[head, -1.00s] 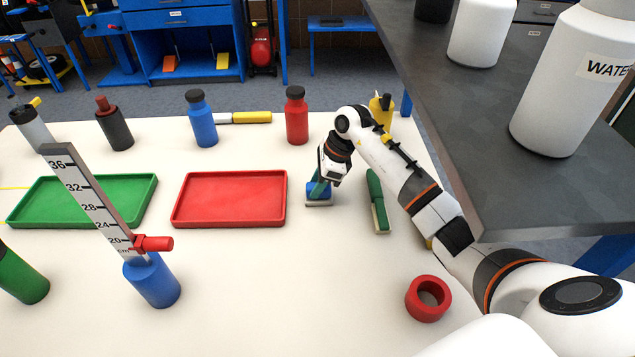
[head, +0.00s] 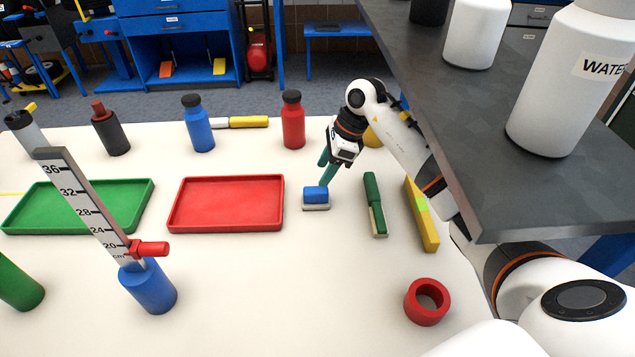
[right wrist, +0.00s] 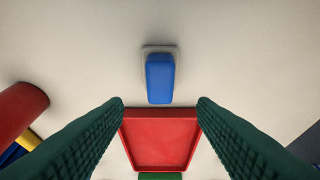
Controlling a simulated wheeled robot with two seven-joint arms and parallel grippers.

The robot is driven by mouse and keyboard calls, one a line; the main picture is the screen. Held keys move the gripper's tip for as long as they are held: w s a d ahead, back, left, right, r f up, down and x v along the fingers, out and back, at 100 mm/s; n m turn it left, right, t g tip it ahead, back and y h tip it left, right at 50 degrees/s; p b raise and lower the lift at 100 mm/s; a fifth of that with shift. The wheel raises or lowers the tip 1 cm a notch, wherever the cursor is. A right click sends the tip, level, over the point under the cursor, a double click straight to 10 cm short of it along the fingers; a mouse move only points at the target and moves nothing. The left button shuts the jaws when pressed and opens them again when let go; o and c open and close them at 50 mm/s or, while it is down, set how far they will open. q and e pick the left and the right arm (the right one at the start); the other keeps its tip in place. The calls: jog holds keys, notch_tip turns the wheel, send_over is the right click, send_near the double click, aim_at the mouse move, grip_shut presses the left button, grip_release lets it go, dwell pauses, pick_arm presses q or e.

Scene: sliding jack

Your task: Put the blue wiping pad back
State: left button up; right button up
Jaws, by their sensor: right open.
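The blue wiping pad (head: 316,194), a blue block on a pale base, lies on the white table just right of the red tray (head: 176,226). In the right wrist view the pad (right wrist: 160,78) lies ahead of the spread green fingers, with nothing between them touching it. My right gripper (head: 325,167) is open and empty, just above and behind the pad, apart from it. It also shows in the right wrist view (right wrist: 160,103). My left gripper is not in view.
A green brush-like tool (head: 374,205) and a yellow bar (head: 422,215) lie right of the pad. A red bottle (head: 293,120) stands behind. A red ring (head: 427,302) lies in front. A dark shelf (head: 490,130) overhangs at right.

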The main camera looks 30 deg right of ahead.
jog(key=v, duration=0.5)
dwell(0.5)
